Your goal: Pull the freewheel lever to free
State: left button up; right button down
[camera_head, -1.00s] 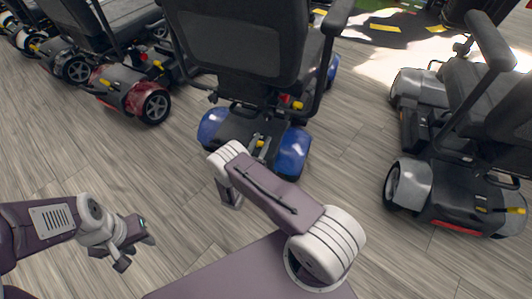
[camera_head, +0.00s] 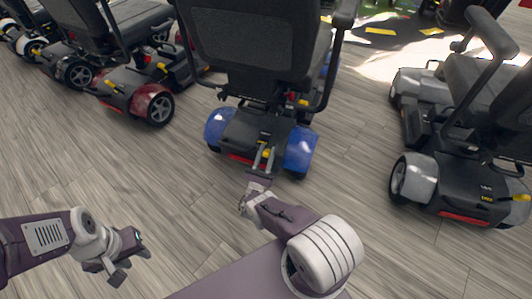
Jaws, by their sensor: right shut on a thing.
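A blue scooter (camera_head: 299,150) stands in front of me with its back towards me. Its yellow freewheel lever (camera_head: 267,153) is at the rear, between the blue fenders. My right gripper (camera_head: 265,158) reaches the back of this scooter, with its fingers at the lever and shut on it. The fingers partly cover the lever. My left gripper (camera_head: 134,261) is open and empty above the floor at the lower left, well away from the scooter.
A red scooter (camera_head: 150,101) and other scooters stand in a row to the left. A grey scooter (camera_head: 418,180) with a yellow lever (camera_head: 521,198) stands to the right. The wood floor (camera_head: 90,170) is clear in front of the row.

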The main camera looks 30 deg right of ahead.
jog(key=shift+s+a+f, duration=0.1)
jog(key=shift+a, duration=0.1)
jog(key=shift+b, duration=0.3)
jog(key=c, duration=1)
grip_release()
jog(key=shift+c, duration=0.2)
